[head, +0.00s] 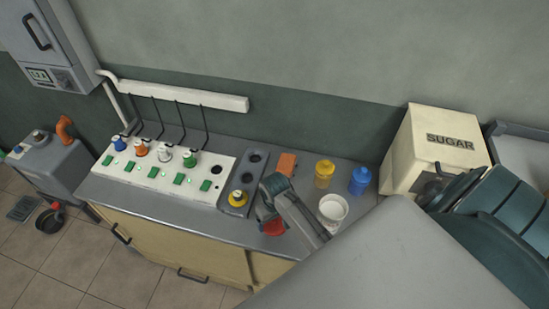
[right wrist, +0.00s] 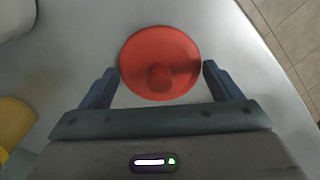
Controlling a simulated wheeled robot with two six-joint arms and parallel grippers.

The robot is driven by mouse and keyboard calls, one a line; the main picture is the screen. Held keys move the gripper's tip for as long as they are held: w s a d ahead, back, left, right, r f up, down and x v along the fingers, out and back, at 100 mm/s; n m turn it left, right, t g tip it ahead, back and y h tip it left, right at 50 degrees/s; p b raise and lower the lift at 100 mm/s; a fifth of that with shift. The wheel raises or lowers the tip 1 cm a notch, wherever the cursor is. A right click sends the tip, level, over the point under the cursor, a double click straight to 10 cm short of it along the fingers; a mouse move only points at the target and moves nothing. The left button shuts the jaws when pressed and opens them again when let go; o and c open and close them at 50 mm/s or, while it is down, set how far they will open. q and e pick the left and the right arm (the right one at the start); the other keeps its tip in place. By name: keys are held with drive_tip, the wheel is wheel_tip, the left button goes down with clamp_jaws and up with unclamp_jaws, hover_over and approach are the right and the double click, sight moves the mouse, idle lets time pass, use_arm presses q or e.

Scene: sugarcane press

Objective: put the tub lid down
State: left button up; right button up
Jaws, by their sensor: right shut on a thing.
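The red tub lid (right wrist: 160,50) is round with a small knob and sits between the fingers of my right gripper (right wrist: 160,80). In the head view the lid (head: 274,228) shows under my right gripper (head: 268,212), low over the counter near its front edge. I cannot tell whether it touches the surface. The open white tub (head: 333,209) stands upright to the right of the lid, apart from it. Part of it shows at the top left of the right wrist view (right wrist: 14,16). My left gripper is not in view.
The grey counter (head: 150,204) has a white panel (head: 128,170) with several coloured bottles at left. A yellow-topped item (head: 238,198) sits in a dark rack.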

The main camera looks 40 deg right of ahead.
drive_tip(key=shift+f, duration=0.1)
drive_tip(key=o, duration=0.8)
drive_tip(key=shift+r+b, duration=0.3)
drive_tip(key=shift+r, duration=0.25)
drive_tip(key=shift+r+b, duration=1.05)
drive_tip(key=shift+r, duration=4.5)
drive_tip(key=shift+f, duration=0.1)
